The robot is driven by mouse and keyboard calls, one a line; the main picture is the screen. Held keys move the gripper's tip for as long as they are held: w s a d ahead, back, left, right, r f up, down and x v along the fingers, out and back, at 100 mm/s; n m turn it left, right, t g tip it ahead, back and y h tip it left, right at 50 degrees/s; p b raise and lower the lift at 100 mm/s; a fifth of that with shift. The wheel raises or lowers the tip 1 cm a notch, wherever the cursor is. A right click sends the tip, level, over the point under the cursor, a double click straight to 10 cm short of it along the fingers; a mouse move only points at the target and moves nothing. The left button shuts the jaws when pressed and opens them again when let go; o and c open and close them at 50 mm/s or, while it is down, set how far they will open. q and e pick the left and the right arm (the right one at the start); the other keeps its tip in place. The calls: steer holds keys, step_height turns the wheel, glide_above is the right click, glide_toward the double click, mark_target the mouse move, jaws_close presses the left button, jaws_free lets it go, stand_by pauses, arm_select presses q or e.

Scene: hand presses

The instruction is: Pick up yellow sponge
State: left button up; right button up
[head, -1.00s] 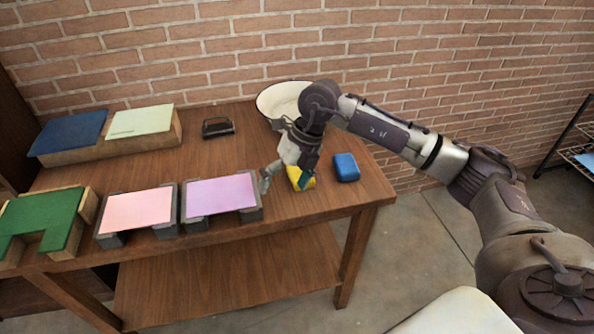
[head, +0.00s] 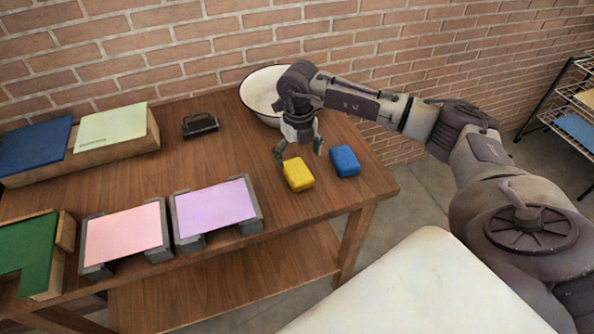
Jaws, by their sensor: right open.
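The yellow sponge (head: 298,175) lies on the wooden table (head: 240,160) near its right end, fully in sight in the head view. My right gripper (head: 299,150) is open just behind and above the sponge, with its fingers spread and pointing down. The left finger reaches near the sponge's back left; the right finger is between the yellow sponge and the blue sponge (head: 345,161). Nothing is held. I cannot tell whether a finger touches the yellow sponge. My left gripper is out of view.
A white basin (head: 262,95) stands behind the gripper. Pink (head: 124,233) and purple (head: 213,208) presses stand to the left along the front edge. A dark handled tool (head: 199,124) lies at the back. The table's middle is clear.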

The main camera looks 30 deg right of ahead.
mark_target(297, 170)
steer(key=shift+w+f, duration=0.1)
steer(key=shift+f, duration=0.3)
step_height(297, 170, down, 2)
steer(key=shift+a+f+p, duration=0.15)
steer(key=shift+f+p, duration=0.1)
steer(key=shift+p, duration=0.75)
step_height(297, 170, down, 2)
steer(key=shift+f, duration=0.35)
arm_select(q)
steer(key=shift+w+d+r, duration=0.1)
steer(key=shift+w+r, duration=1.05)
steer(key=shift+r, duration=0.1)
arm_select(e)
steer(key=c, duration=0.9)
